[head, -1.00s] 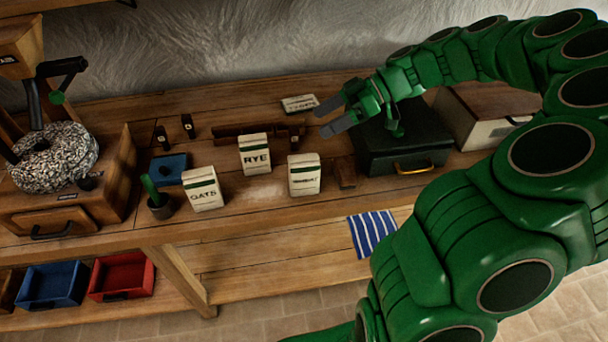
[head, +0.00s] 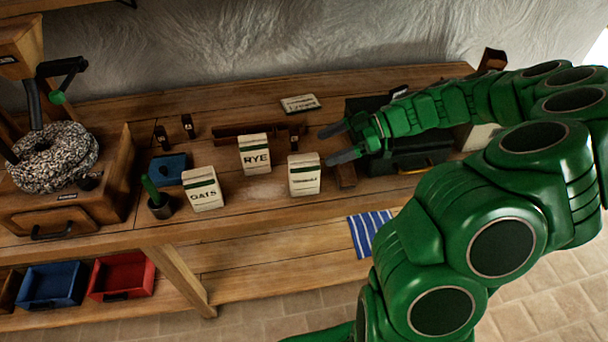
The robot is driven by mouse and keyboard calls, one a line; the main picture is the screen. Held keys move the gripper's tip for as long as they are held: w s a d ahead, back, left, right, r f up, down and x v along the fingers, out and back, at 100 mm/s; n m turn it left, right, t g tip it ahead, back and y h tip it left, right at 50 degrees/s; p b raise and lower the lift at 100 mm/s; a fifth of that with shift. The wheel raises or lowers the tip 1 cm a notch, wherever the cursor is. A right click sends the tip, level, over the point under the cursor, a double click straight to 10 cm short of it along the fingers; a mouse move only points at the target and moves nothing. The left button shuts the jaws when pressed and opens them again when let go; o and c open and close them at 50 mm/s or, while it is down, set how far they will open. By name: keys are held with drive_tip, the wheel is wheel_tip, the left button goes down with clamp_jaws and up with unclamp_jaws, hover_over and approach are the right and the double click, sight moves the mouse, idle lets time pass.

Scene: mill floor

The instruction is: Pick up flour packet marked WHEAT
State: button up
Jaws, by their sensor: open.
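The packet that appears to be marked WHEAT (head: 304,176) stands upright on the bench, white with a dark green top band; its small lettering is blurred. A packet marked RYE (head: 254,156) stands to its left and a little farther back. A packet marked OATS (head: 203,190) stands farther left. My gripper (head: 335,145) is open and empty, just right of the WHEAT packet near its top, fingers pointing left. I cannot tell whether a finger touches the packet.
A dark green box (head: 420,158) is partly hidden behind my arm. A brown block (head: 345,175) lies right of the packet. A flat white packet (head: 299,104) lies at the back. A blue box (head: 171,168) and stone mill (head: 50,158) are left.

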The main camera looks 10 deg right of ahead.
sight(314, 158)
drive_tip(key=shift+f, duration=0.85)
drive_tip(key=shift+a+f, duration=0.15)
drive_tip(key=shift+a, duration=0.1)
drive_tip(key=shift+f+x, duration=0.2)
drive_tip(key=shift+x, duration=3.5)
drive_tip(key=shift+s+d, duration=0.1)
drive_tip(key=c, duration=1.5)
drive_tip(key=shift+r, duration=0.2)
